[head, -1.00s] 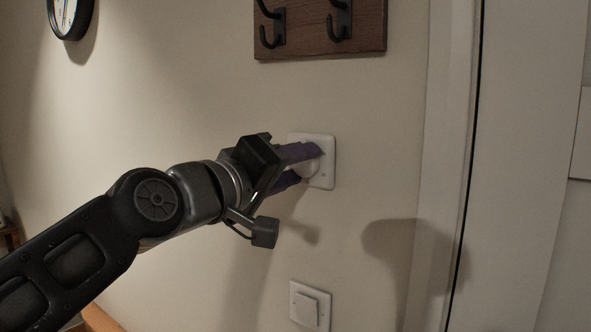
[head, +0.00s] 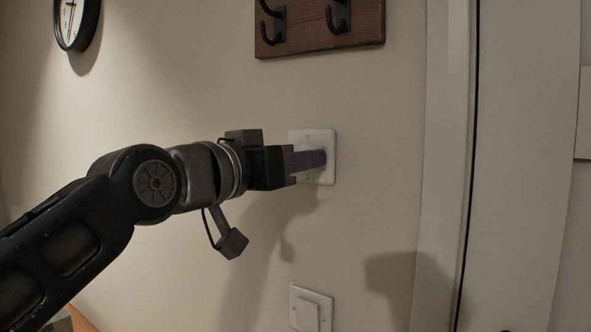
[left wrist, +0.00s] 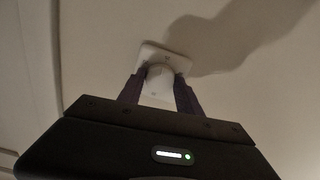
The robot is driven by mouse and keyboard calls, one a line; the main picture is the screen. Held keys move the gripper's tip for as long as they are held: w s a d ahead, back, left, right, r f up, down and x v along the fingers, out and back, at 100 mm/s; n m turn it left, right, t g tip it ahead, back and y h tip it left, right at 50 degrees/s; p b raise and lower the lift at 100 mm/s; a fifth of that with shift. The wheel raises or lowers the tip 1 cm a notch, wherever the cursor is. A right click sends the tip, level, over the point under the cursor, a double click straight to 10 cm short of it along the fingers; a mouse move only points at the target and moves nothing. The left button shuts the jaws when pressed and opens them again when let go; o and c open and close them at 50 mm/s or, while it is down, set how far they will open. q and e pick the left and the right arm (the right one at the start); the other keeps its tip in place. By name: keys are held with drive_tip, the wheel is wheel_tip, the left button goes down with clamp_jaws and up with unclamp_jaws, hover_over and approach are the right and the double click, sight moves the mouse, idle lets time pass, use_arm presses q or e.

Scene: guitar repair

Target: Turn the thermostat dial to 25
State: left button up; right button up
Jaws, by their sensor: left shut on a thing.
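The thermostat is a white square plate (head: 327,143) on the wall, right of centre in the head view. My left gripper (head: 318,159), with purple fingers, reaches it from the left and covers the dial in that view. In the left wrist view the round white dial (left wrist: 160,72) sits between the two fingers of my left gripper (left wrist: 161,78), one finger on each side of it. My left gripper is shut on the dial. The dial's marks and its setting are too small to read. My right gripper is not in view.
A white wall switch (head: 309,309) is below the thermostat. A wooden board with dark hooks (head: 320,27) hangs above it, and a clock (head: 76,20) is at the upper left. A white door frame (head: 447,150) stands to the right.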

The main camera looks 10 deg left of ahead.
use_arm(q)
drive_tip(key=shift+f+m, duration=0.1)
drive_tip(key=shift+m, duration=0.4)
drive_tip(key=o, duration=1.4)
drive_tip(key=shift+c, duration=0.2)
drive_tip(key=b+v, duration=0.2)
drive_tip(key=v, duration=0.6)
drive_tip(key=shift+b, duration=0.35)
